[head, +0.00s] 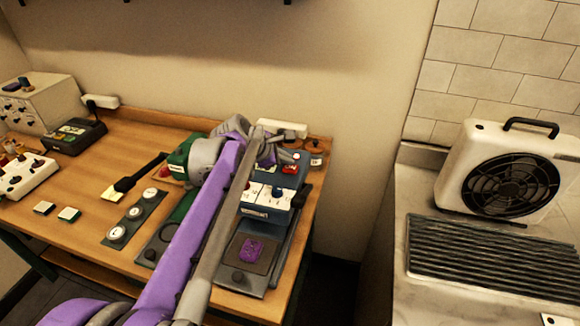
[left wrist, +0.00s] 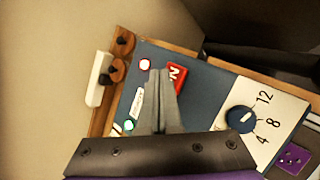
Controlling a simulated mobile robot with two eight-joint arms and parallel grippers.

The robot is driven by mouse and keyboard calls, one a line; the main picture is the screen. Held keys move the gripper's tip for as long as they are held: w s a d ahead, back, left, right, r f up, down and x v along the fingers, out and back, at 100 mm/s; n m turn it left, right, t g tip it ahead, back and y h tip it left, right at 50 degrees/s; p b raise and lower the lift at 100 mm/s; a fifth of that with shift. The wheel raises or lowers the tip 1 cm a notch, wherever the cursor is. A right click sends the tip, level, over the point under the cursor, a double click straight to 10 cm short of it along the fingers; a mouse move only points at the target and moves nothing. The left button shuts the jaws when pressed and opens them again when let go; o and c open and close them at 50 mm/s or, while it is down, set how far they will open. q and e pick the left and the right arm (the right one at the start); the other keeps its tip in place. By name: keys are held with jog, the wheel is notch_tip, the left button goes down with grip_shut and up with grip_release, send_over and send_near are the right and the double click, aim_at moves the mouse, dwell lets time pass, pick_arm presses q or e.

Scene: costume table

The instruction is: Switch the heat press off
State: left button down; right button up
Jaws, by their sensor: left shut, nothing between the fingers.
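The heat press (head: 265,213) is a blue box with a white dial panel at the right end of the wooden table. Its red rocker switch (head: 290,169) is near the back of its top; in the left wrist view the switch (left wrist: 177,75) shows a white letter N, partly covered. My left gripper (head: 268,148) is over the back of the press. In the left wrist view its shut, empty fingers (left wrist: 160,73) end just beside the switch; I cannot tell whether they touch it. A dark blue knob (left wrist: 240,118) sits by the numbers 4, 8 and 12. My right gripper is not in view.
A purple patch (head: 251,250) lies on the plate in front of the press. A green device (head: 183,160) stands left of it, partly behind my arm. Wooden spools (left wrist: 121,57) stand behind the press. A fan unit (head: 510,170) stands on the right-hand counter.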

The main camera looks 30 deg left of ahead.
aim_at(287, 169)
pick_arm(q)
jog(key=shift+f, duration=0.5)
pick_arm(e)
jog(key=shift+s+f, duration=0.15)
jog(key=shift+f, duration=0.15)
pick_arm(q)
jog(key=shift+r, duration=0.1)
jog(key=shift+r+p, duration=0.35)
jog(key=shift+r, duration=0.55)
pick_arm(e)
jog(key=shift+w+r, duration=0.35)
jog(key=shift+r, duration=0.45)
pick_arm(q)
jog(key=shift+r, duration=0.1)
jog(key=shift+r+p, duration=0.4)
jog(key=shift+r, duration=0.25)
notch_tip(287, 169, up, 4)
jog(key=shift+r+p, duration=0.2)
jog(key=shift+p, duration=0.9)
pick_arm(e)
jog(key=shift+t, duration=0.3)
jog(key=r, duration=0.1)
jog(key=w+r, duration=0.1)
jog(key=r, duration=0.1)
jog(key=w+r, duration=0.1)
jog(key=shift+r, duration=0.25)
pick_arm(q)
jog(key=shift+s, duration=0.1)
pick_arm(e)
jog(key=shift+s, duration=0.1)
